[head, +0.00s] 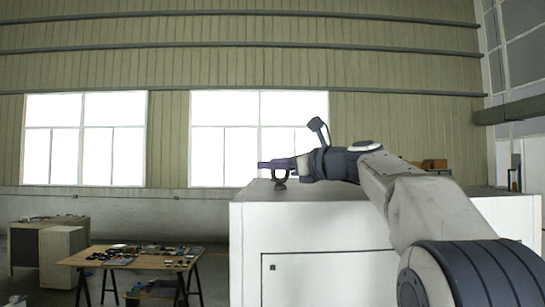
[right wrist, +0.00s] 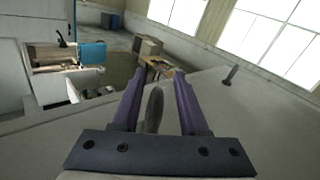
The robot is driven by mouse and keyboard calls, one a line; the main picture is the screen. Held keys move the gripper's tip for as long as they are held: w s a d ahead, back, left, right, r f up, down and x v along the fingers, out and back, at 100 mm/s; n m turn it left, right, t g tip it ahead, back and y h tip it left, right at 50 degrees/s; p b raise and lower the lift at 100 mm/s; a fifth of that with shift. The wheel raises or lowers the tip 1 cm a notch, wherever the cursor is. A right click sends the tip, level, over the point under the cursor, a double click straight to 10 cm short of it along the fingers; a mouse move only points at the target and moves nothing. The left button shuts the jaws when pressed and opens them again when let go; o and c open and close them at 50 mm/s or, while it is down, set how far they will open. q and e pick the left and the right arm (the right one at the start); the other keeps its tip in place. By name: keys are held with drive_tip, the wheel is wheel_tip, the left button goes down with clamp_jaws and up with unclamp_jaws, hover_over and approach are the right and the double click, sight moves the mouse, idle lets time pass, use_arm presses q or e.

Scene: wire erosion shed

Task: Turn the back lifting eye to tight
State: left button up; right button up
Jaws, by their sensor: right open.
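A dark lifting eye (head: 281,184) stands upright on the flat top of the white machine cabinet (head: 310,226). In the head view my right gripper (head: 264,164), with purple fingers, reaches level over the top from the right, at the height of the eye's ring. In the right wrist view its open fingers (right wrist: 155,75) lie one on each side of the upright ring (right wrist: 153,108), seen nearly edge-on, with gaps showing. A second dark upright fitting (right wrist: 230,75) stands on the top farther right. I cannot tell whether this eye is the back one. My left gripper is out of view.
A wooden table (head: 97,258) with small parts stands at the lower left, clear of the machine. Brown boxes (head: 434,164) show behind my right arm. The machine top around the eye is mostly bare.

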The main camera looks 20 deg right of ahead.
drive_tip(key=shift+w+a, duration=0.1)
drive_tip(key=shift+w, duration=0.05)
clamp_jaws()
drive_tip(key=shift+m+h, duration=0.3)
drive_tip(key=shift+h, duration=0.2)
drive_tip(key=shift+m+t+h, duration=0.3)
drive_tip(key=shift+t+h, duration=0.1)
drive_tip(key=shift+m+t+h, duration=0.4)
drive_tip(key=shift+m+h, duration=0.4)
drive_tip(key=shift+h, duration=0.4)
drive_tip(key=shift+w+d+f+m+h, duration=0.1)
drive_tip(key=shift+d+m+h, duration=0.15)
drive_tip(key=shift+m+h, duration=0.5)
drive_tip(key=shift+w+d+f+m+h, duration=0.15)
drive_tip(key=shift+m+h, duration=0.3)
drive_tip(key=shift+h, duration=0.6)
drive_tip(key=shift+s+d+r+t+h, duration=0.1)
drive_tip(key=shift+d+r+t+h, duration=0.05)
drive_tip(key=shift+t+h, duration=0.15)
